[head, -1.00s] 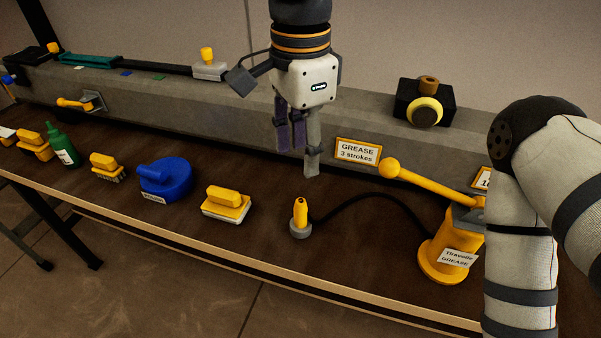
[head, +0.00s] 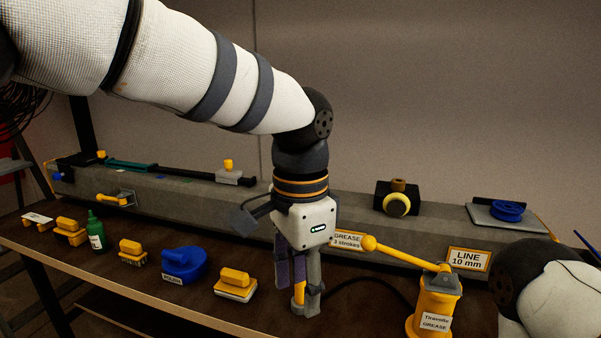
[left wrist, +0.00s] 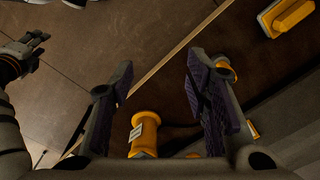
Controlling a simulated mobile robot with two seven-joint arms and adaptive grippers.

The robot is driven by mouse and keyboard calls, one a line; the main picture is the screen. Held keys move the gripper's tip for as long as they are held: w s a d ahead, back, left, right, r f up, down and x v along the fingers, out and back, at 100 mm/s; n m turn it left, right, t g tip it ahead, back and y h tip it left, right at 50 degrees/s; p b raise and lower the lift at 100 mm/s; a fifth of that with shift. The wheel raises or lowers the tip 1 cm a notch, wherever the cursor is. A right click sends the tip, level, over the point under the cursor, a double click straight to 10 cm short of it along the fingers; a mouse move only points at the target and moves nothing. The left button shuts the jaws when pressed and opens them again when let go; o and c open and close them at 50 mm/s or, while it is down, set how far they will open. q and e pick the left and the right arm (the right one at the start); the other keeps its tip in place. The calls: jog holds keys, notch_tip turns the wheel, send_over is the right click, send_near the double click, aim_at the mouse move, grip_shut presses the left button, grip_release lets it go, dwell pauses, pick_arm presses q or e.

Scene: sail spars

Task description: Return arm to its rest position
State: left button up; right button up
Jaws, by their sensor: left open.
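My left gripper (head: 299,292) is open, pointing down at the bench beside the yellow grease nozzle (head: 298,294). In the head view its fingers partly hide the nozzle; in the left wrist view the fingers (left wrist: 160,95) are wide apart with nothing gripped. A yellow piece, seemingly the nozzle (left wrist: 226,64), shows by the right-hand finger there. My right arm enters the head view at lower right, its gripper out of that view. In the left wrist view what looks like my right gripper (left wrist: 28,48) hangs at the left edge, over the floor; its opening is unclear.
The yellow grease pump (head: 434,302) stands right of my left gripper, its lever (head: 405,252) reaching toward it. A yellow-handled brush (head: 236,283), blue tool (head: 183,263) and green bottle (head: 96,234) stand along the bench to the left. A long grey beam (head: 370,222) runs behind.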

pick_arm(q)
jog(key=s+a+f+n+g+h, duration=0.1)
jog(key=s+a+f+n, duration=0.15)
jog(key=f, duration=0.55)
jog(key=s+a+f+n, duration=0.1)
jog(key=s+f, duration=0.2)
jog(key=f, duration=0.5)
jog(key=s+a+f+n+g+h, duration=0.1)
jog(key=s+a+f+n, duration=0.1)
jog(key=f, duration=0.6)
jog(key=s+a+f+n+y, duration=0.1)
jog(key=s+a+f+n, duration=0.3)
jog(key=s+a, duration=0.4)
jog(key=s+a+f+n+y, duration=0.1)
jog(key=s+a+f+n, duration=0.2)
jog(key=s+a, duration=0.6)
jog(key=s+f, duration=0.2)
jog(key=s, duration=0.5)
jog(key=shift+s+f+n, duration=0.2)
jog(key=shift+n, duration=0.15)
jog(key=shift+d, duration=0.1)
